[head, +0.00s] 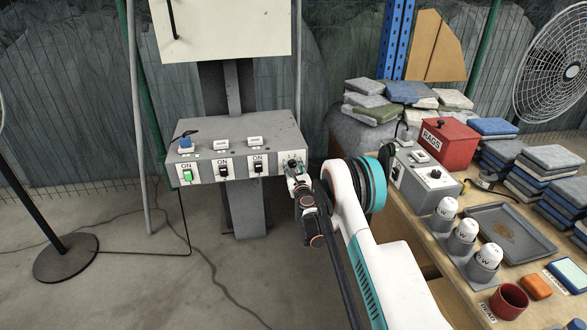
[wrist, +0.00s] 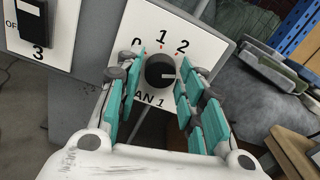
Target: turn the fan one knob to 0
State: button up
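The fan one knob (wrist: 160,70) is a round black dial on a white plate labelled "AN 1", its first letter hidden by a finger. Marks 0, 1 and 2 run over its top from left to right. Its pale pointer line points right, below the 2 mark; what lies there is hidden by a finger. My gripper (wrist: 161,88) is open, with teal-padded fingers on both sides of the knob. I cannot tell whether they touch it. In the head view, my gripper (head: 294,172) is at the right end of the grey switch box (head: 240,138), largely covering the knob.
The box carries several labelled switches; the left one, a green switch (head: 187,175), is beside two black ones. Switch 3 (wrist: 33,20) is left of the knob plate. A workbench (head: 420,232) with a control box, red rags box (head: 449,143) and cups stands right of my arm.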

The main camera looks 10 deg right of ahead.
jog(key=c, duration=0.4)
jog(key=shift+n, duration=0.3)
jog(key=n, duration=2)
jog(key=shift+n, duration=0.4)
jog(key=n, duration=0.5)
jog(key=shift+s+n, duration=0.1)
jog(key=shift+n, duration=0.2)
